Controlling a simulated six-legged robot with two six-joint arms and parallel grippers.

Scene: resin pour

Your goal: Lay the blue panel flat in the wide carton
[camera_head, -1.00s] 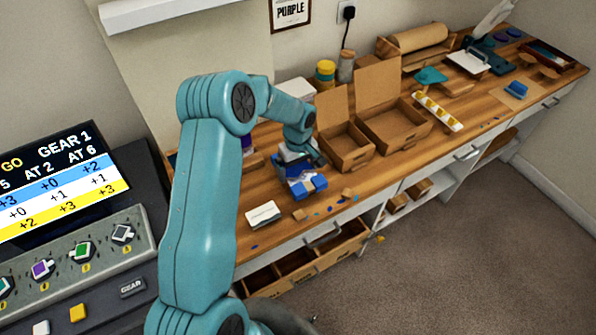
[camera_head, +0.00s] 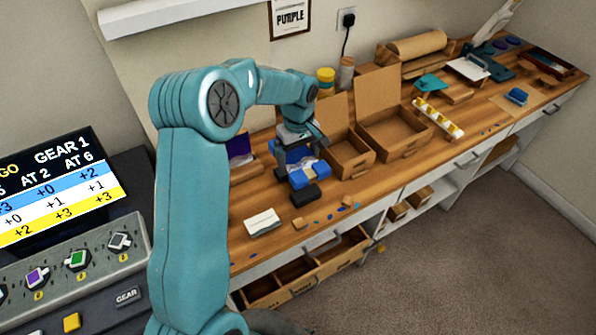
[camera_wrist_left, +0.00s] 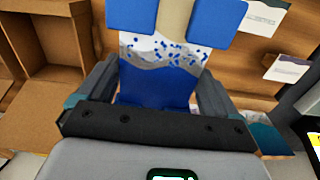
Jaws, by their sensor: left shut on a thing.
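My left gripper (camera_head: 302,168) is shut on the blue panel (camera_head: 300,156), above the bench to the left of the cartons. In the left wrist view the panel (camera_wrist_left: 158,88) lies between my dark fingers; it is blue with a pale, wavy, blue-flecked band. Two blue pads (camera_wrist_left: 218,24) show at its far end; I cannot tell whether they belong to the gripper. The wide carton (camera_head: 397,135) stands open with its lid raised, to the right of a narrower open carton (camera_head: 349,157). The panel is outside both. My right gripper is not in view.
A yellow-dotted white strip (camera_head: 438,117) lies right of the wide carton. Open drawers (camera_head: 312,268) project below the bench.

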